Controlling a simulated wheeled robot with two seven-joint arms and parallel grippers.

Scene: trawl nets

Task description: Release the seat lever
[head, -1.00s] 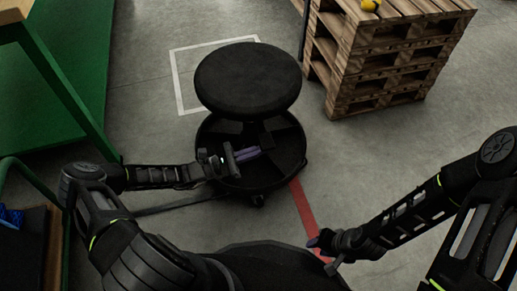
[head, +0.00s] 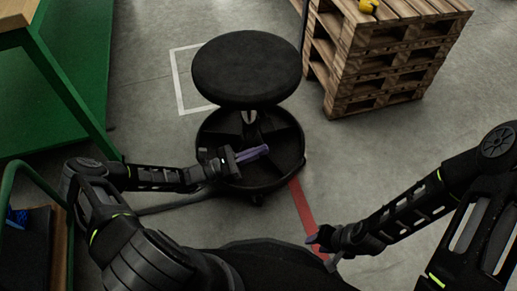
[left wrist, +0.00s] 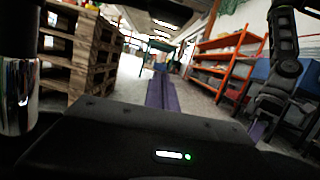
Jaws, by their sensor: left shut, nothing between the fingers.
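The stool has a round black seat (head: 246,68) on a short column (head: 249,118) above a round black base (head: 285,165). I cannot make out the seat lever; it is hidden under the seat or too dark to tell. My left gripper (head: 262,151) is over the base, below the seat's front edge. Its purple fingers are shut and empty; they also show together in the left wrist view (left wrist: 161,92). A shiny metal post (left wrist: 18,95) stands at the left of that view. My right gripper (head: 314,240) is low, right of the stool; I cannot tell its opening.
A stack of wooden pallets (head: 385,70) stands behind and right of the stool, with a small yellow object (head: 368,6) on top. A green-framed table (head: 65,90) is at the left. Orange shelves (left wrist: 225,60) show in the left wrist view. A red stripe (head: 302,215) marks the open floor.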

